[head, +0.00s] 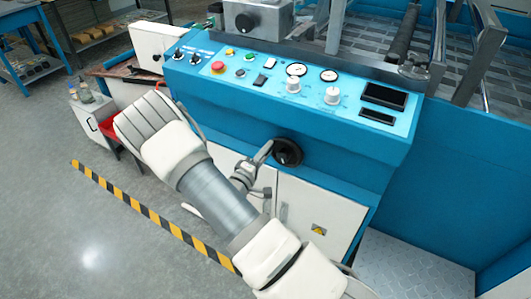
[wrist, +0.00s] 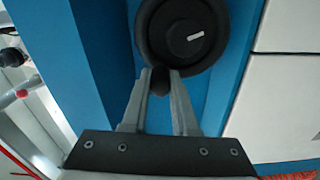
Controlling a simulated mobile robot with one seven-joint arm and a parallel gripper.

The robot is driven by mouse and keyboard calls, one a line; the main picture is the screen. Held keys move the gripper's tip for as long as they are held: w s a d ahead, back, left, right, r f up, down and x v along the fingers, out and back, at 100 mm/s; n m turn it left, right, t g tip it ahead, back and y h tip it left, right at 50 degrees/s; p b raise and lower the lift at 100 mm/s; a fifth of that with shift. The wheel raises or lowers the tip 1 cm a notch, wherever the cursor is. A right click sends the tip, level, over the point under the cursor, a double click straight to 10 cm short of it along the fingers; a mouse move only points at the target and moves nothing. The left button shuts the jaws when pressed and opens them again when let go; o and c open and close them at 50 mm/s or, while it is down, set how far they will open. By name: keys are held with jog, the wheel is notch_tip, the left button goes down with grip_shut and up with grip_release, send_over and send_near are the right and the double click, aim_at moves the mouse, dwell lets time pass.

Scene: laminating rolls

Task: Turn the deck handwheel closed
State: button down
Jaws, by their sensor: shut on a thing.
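The black deck handwheel (head: 288,152) is on the blue front of the machine, below the control panel. In the wrist view the handwheel (wrist: 180,30) fills the top middle, its upper edge cut off, with a short white mark on its face. My gripper (head: 265,152) reaches it from the left in the head view. In the wrist view my gripper (wrist: 160,76) has both fingers on a small dark knob (wrist: 160,86) at the wheel's lower rim. The fingers are shut on this knob, which they partly hide.
The blue control panel (head: 262,92), with a red button (head: 218,67), dials and gauges, juts out above the wheel. White cabinet doors (head: 310,215) are below it. A yellow-black floor stripe (head: 150,215) runs past on the left. Open grey floor (head: 60,240) lies beyond it.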

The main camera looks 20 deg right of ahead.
jog(key=shift+r, duration=0.1)
dwell(0.4)
jog(key=c, duration=0.7)
grip_release()
jog(key=p+v, duration=0.1)
jog(key=v, duration=1.6)
jog(key=shift+s+a+p, duration=0.2)
jog(key=shift+p, duration=0.1)
